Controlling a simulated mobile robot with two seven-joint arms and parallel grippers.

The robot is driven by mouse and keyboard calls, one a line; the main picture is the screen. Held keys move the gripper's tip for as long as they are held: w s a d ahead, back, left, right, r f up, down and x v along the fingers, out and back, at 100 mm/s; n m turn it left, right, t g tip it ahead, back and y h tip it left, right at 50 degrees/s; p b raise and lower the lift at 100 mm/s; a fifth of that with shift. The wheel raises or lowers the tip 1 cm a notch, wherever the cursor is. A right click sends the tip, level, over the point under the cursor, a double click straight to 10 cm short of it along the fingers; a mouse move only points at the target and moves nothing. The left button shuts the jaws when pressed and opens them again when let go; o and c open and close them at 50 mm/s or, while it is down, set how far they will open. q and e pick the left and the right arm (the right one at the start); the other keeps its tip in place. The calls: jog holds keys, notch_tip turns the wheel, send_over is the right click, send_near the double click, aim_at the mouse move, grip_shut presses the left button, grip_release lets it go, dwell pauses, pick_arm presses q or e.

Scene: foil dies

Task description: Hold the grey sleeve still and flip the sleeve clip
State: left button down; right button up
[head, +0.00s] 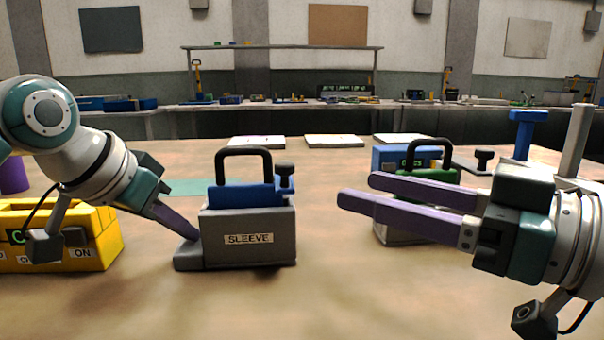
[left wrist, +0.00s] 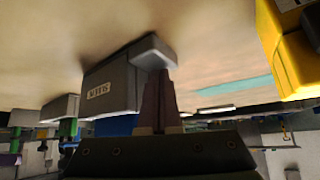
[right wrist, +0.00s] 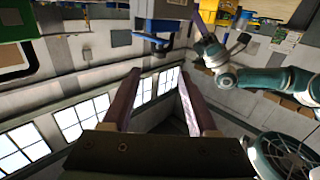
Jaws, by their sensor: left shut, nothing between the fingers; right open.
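The grey sleeve (head: 248,240) stands upright on the table, left of centre in the head view, with a blue block (head: 235,195) and black handle rising from it. It also shows upside down in the left wrist view (left wrist: 112,88). A dark knobbed piece (head: 285,173), apparently the clip, stands upright at the sleeve's right top. My left gripper (head: 192,234) is shut and empty, its tips at the low grey step on the sleeve's left side; contact is unclear. My right gripper (head: 354,197) is open and empty, right of the sleeve and apart from it.
A yellow box (head: 60,258) labelled ON stands at the left. Behind my right gripper are a green block (head: 432,176) with a black handle and a blue box (head: 392,157). White sheets (head: 333,141) lie at the back. The table front is clear.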

aim_at(285, 162)
jog(key=x, duration=1.2)
jog(key=shift+c, duration=0.3)
jog(key=shift+f, duration=0.1)
grip_shut()
dwell(0.8)
